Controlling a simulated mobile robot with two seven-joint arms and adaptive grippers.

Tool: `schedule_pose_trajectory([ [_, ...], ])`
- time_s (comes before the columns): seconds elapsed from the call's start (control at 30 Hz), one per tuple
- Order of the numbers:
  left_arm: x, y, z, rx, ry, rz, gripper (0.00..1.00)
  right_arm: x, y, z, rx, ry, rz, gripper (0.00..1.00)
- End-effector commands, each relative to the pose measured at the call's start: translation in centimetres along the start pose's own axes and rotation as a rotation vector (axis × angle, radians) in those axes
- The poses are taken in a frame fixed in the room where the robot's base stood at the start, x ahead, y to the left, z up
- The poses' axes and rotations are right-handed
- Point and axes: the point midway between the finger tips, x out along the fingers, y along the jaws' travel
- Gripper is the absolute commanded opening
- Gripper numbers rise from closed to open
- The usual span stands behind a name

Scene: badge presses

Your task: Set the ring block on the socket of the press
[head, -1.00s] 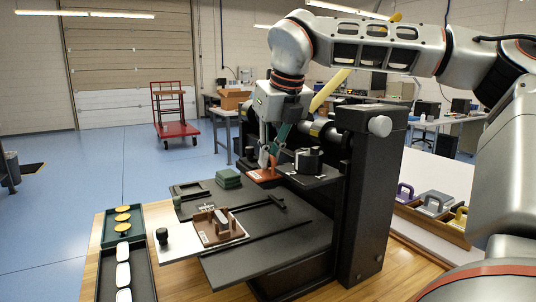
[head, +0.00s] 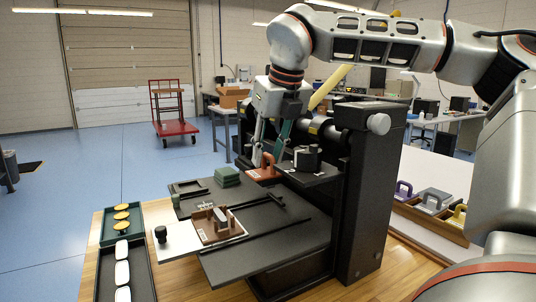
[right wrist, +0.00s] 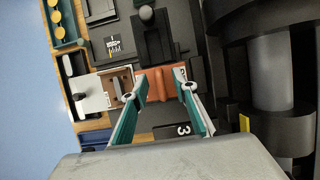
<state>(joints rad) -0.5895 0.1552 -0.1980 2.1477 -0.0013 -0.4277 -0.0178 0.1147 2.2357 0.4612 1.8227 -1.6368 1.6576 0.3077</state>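The ring block appears to be the orange-red block (head: 263,175) with an arched handle, sitting upright on the black press. It also shows in the right wrist view (right wrist: 158,84). My right gripper (head: 267,160) is open, with its fingers low and apart on either side of the block's handle. In the right wrist view both teal-padded fingers (right wrist: 156,93) stand clear of the handle. The press (head: 365,190) has a dark upright column beside the block. The socket cannot be made out; the block may cover it. My left gripper is not in view.
A black cylindrical part (head: 307,158) stands close to the right of the block. A brown fixture (head: 218,226) and green blocks (head: 227,176) lie on the left. A wooden tray (head: 432,222) at right holds purple, grey and yellow handled blocks.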

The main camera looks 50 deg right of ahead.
Motion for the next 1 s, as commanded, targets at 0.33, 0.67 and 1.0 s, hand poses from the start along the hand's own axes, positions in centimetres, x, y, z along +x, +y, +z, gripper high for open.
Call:
schedule_pose_trajectory([
  [0.33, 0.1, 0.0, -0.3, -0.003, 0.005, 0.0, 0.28, -6.6, 0.0, 0.1, 0.002, -0.008, -0.002, 0.28],
  [0.67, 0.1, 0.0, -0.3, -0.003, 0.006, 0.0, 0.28, -11.1, 0.0, 0.0, 0.002, -0.004, 0.0, 0.28],
  [1.0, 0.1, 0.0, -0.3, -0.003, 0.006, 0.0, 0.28, -11.6, 0.0, 0.0, 0.001, -0.003, 0.001, 0.28],
])
